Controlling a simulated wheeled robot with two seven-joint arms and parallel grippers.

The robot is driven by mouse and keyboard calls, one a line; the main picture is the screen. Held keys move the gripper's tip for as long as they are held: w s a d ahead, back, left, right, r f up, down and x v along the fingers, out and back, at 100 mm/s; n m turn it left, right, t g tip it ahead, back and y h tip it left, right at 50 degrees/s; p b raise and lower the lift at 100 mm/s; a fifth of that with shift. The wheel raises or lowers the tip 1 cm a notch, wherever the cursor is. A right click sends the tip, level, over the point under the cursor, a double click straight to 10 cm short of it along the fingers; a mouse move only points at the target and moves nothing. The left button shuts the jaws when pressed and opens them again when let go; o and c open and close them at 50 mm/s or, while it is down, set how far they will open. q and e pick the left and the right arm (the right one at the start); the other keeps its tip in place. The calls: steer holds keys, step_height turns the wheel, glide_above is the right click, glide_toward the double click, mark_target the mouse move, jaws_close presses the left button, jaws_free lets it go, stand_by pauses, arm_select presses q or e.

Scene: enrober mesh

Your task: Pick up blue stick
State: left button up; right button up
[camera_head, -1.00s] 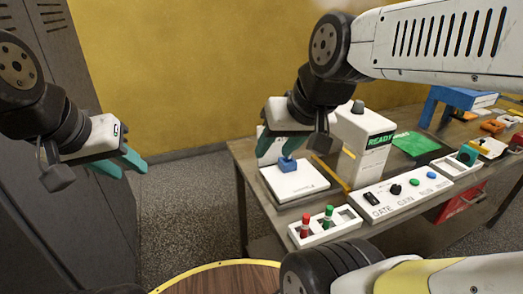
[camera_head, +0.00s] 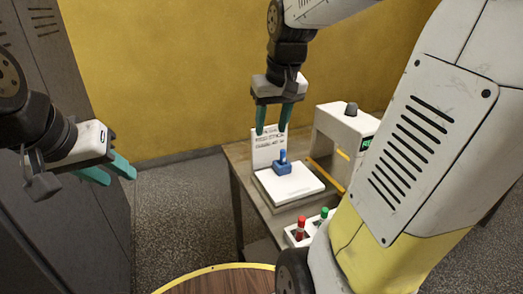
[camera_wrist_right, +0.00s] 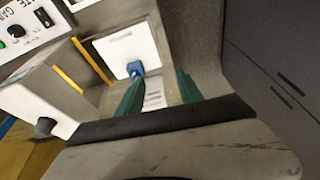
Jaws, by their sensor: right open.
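My right gripper (camera_head: 270,130) is above and just behind the stick, fingers pointing down, open and empty.
A white gate-shaped machine (camera_head: 345,130) stands right of the plate. A white sign (camera_head: 268,148) stands behind it. My right arm hides the table's right part.

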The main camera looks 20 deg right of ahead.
steer(key=w+d+f+g, duration=0.2)
steer(key=w+d+f, duration=0.3)
steer(key=w, duration=0.3)
steer(key=g, duration=0.2)
glide_above(283, 155)
steer(key=w, duration=0.1)
steer(key=shift+h, duration=0.3)
steer(key=f, duration=0.5)
steer(key=shift+w+d+f, duration=0.15)
steer(key=shift+d+f, duration=0.1)
steer(key=shift+d, duration=0.15)
steer(key=shift+d+f, duration=0.1)
steer(key=shift+f, duration=0.2)
steer(key=f, duration=0.7)
steer(key=shift+s+a+f, duration=0.2)
steer(key=shift+a+f, duration=0.05)
steer(key=shift+a, duration=0.1)
jaws_close()
